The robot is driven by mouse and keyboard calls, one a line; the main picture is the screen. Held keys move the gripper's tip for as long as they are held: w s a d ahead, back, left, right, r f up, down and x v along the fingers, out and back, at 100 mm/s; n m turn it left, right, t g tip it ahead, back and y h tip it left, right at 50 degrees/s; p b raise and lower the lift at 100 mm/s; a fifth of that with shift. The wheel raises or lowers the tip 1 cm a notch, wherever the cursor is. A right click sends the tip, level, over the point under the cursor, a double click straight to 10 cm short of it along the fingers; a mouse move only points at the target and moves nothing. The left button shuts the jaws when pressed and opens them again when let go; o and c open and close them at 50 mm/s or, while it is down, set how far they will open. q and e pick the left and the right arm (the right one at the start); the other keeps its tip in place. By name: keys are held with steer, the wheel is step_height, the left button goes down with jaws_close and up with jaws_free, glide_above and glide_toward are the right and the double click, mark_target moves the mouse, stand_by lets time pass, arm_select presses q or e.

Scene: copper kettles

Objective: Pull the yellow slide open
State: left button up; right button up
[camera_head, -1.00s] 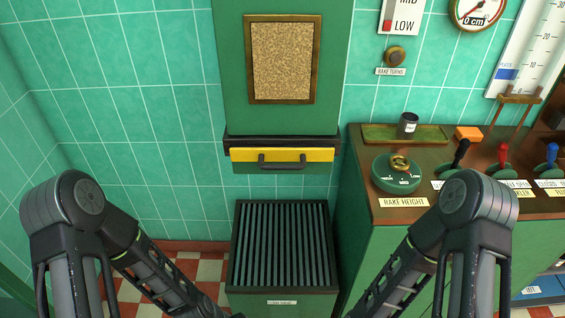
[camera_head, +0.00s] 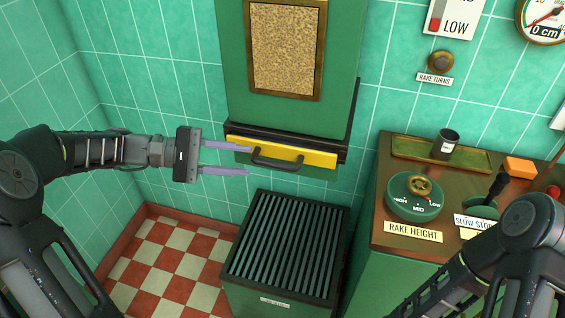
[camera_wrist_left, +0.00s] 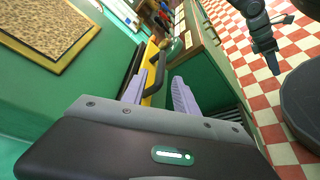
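The yellow slide (camera_head: 310,156) is a flat yellow front with a dark bar handle (camera_head: 278,163), set under the green cabinet with the cork panel. It looks closed against the black frame. My left gripper (camera_head: 248,159) is open, its two pale purple fingers apart and pointing right toward the handle's left end. In the left wrist view the fingers (camera_wrist_left: 158,90) are spread, with the handle (camera_wrist_left: 155,70) and yellow slide (camera_wrist_left: 147,62) just beyond them. Nothing is between the fingers that I can make out.
A slatted green bin (camera_head: 285,250) stands below the slide. A green counter (camera_head: 395,262) is on the right, with a rake height dial (camera_head: 414,198), a tray (camera_head: 400,150) holding a dark cup (camera_head: 446,142), and an orange block (camera_head: 519,168). The checkered floor at left is clear.

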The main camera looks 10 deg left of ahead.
mark_target(262, 163)
arm_select(q)
steer(key=shift+s+a, duration=0.1)
steer(key=shift+a, duration=0.15)
steer(key=shift+p+x, duration=0.5)
steer(key=shift+x, duration=3.6)
steer(key=shift+f, duration=0.1)
jaws_close()
